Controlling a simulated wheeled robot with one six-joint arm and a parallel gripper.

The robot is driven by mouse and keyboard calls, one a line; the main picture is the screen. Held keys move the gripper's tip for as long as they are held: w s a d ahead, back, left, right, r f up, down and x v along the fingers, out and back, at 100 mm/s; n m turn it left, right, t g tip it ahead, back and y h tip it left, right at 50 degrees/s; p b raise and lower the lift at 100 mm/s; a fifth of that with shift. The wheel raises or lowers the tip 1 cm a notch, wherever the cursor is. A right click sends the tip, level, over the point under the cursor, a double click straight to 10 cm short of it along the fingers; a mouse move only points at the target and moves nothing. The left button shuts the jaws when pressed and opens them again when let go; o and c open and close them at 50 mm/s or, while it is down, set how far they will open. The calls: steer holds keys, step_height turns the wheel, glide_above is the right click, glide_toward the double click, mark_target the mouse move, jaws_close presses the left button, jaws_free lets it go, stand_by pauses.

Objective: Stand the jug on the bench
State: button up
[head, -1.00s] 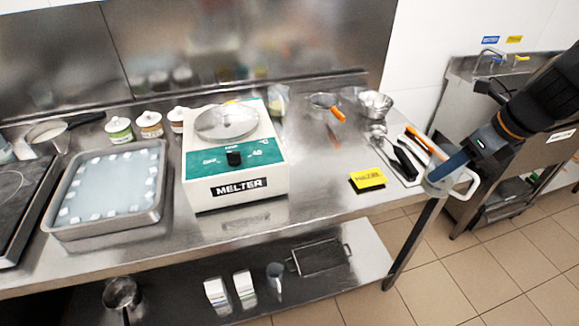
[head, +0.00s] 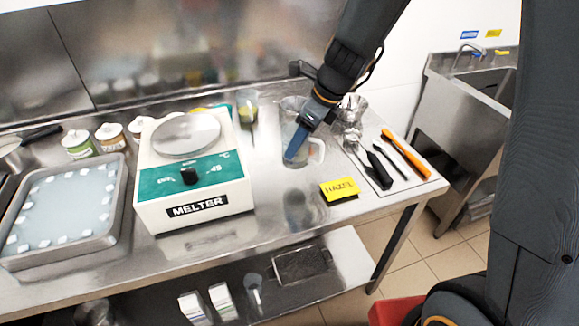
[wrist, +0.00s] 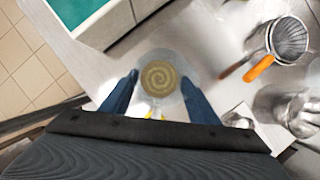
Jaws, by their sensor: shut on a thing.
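The jug (head: 302,159) is clear, with a pale handle on its right side. It is upright over the bench (head: 265,215), behind the yellow block, in the head view. My gripper (head: 297,150) is shut on it, with a blue finger against its side. In the wrist view the jug (wrist: 160,78) is seen from above between both blue fingers, with a tan swirl inside. The jug's base is at or very near the bench top; I cannot tell whether it touches.
The white and green melter (head: 195,170) stands left of the jug. The yellow block (head: 338,190) is in front. Tools on a mat (head: 425,183) lie to the right. A sieve (wrist: 290,40) with an orange handle and metal bowls are close by.

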mark_target(296, 162)
steer(key=f, duration=0.3)
steer(key=shift+s+a+f, duration=0.1)
steer(key=shift+a+f, duration=0.1)
steer(key=shift+a, duration=0.2)
steer(key=shift+f, duration=1.8)
steer(key=shift+f+b, duration=0.1)
steer(key=shift+b, duration=0.25)
steer(key=o, duration=1.2)
steer(key=shift+o, duration=0.2)
